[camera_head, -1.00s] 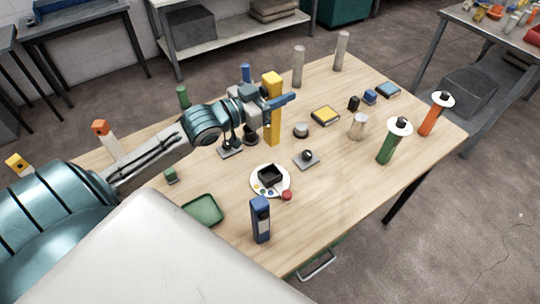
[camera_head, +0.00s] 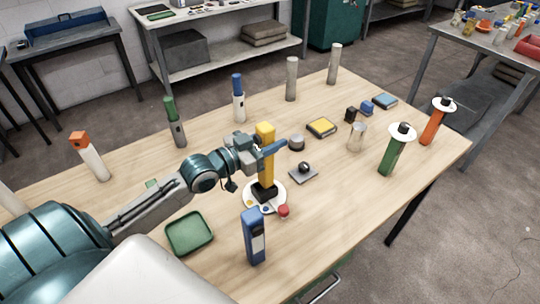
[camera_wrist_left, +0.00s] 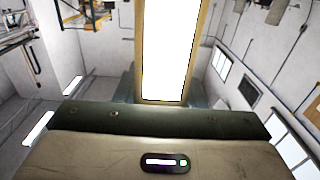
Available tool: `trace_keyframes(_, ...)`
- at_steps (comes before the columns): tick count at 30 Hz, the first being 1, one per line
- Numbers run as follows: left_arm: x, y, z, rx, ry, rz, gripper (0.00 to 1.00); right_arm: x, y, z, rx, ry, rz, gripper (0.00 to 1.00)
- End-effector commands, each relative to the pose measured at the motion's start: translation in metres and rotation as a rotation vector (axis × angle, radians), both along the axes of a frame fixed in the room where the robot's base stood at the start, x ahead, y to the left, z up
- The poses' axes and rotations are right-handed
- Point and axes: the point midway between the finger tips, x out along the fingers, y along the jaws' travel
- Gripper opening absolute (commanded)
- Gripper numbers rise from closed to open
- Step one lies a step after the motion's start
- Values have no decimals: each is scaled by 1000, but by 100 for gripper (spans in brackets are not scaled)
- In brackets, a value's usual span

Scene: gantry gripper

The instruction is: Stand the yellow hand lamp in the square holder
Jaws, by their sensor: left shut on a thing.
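The yellow hand lamp (camera_head: 266,173) stands upright in my left gripper (camera_head: 263,152), which is shut on its upper part. In the left wrist view the lamp's bright white panel (camera_wrist_left: 166,50) is close between the fingers. The black square holder (camera_head: 264,192) sits on a round white plate (camera_head: 249,198). The lamp's foot shows right at the holder's opening; how deep it sits inside cannot be told. My right gripper is not in view.
A red knob (camera_head: 284,211) is at the plate's right edge. A blue lamp (camera_head: 254,236) stands in front, a green tray (camera_head: 190,232) to the left. A grey block with a black ball (camera_head: 303,172) is close on the right. Free table lies at the front right.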

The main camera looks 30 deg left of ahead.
Motion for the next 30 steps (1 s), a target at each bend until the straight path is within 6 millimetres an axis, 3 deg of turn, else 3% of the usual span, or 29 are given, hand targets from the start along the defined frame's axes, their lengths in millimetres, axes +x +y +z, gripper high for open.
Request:
trace_keyframes(7, 0, 0, -35, -3, -1, 1, 0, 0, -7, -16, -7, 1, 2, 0)
trace_keyframes(20, 0, 0, -41, -1, -2, 0, 0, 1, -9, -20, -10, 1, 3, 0)
trace_keyframes(21, 0, 0, -39, 0, -1, 1, 44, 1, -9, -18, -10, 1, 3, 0)
trace_keyframes(23, 0, 0, -39, 0, -1, 1, 56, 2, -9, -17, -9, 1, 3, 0)
trace_keyframes(30, 0, 0, -39, 0, -1, 1, 58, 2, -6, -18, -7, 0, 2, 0)
